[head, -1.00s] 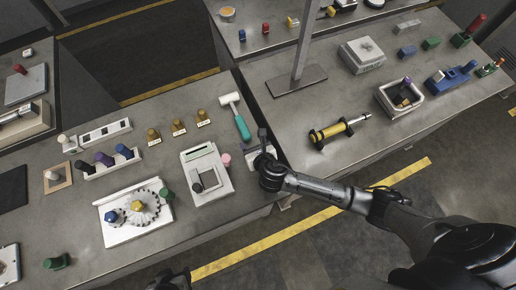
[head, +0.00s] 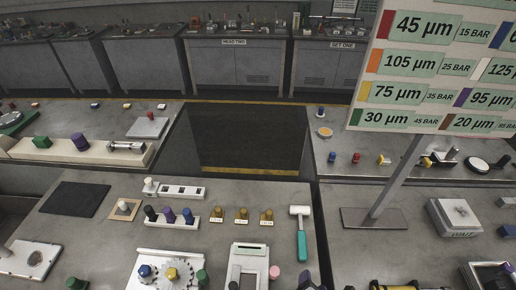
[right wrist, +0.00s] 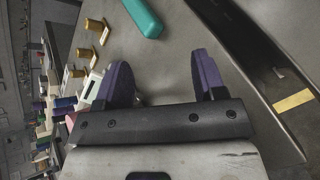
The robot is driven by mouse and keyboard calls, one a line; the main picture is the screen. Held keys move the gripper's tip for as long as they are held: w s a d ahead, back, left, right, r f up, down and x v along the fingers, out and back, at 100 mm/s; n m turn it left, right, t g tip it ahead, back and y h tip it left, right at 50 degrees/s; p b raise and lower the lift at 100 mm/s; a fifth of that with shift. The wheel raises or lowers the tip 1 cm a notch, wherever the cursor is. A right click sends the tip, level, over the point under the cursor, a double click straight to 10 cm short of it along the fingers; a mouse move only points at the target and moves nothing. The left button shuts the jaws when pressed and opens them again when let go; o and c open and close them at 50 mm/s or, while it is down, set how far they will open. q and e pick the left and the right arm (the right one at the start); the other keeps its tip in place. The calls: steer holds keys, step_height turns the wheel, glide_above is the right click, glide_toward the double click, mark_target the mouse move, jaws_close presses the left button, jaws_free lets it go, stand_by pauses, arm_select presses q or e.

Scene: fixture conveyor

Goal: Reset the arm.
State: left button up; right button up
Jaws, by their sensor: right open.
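My right gripper (right wrist: 163,72) shows in the right wrist view with two purple finger pads spread apart and nothing between them. It hangs over the grey bench, with a teal handle beyond the fingers. In the head view only a dark bit of my right gripper (head: 308,283) shows at the bottom edge, beside the pink peg (head: 275,272). My left gripper is not in view.
A hammer with a teal handle (head: 301,240) lies near the bench edge. Brass pegs (head: 241,214), a white gear plate (head: 150,268) and a grey device (head: 250,256) stand left. A sign (head: 440,75) rises at right. A dark gap (head: 325,245) separates the benches.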

steer(key=m, duration=0.3)
steer(key=shift+s+r+g, duration=0.1)
steer(key=shift+s+g, duration=0.2)
steer(key=shift+s, duration=0.05)
steer(key=s+d+r+m+g+y, duration=0.3)
steer(key=s+r+m, duration=0.55)
steer(key=m, duration=1.05)
steer(key=s+d+f+m+g, duration=0.2)
steer(key=s+f+g, duration=0.25)
steer(key=s, duration=0.75)
step_height(320, 180, up, 21)
steer(key=p, duration=2.2)
steer(key=shift+w+h, duration=0.15)
steer(key=shift+h, duration=0.25)
steer(key=shift+f+t, duration=0.15)
steer(key=shift+t, duration=0.1)
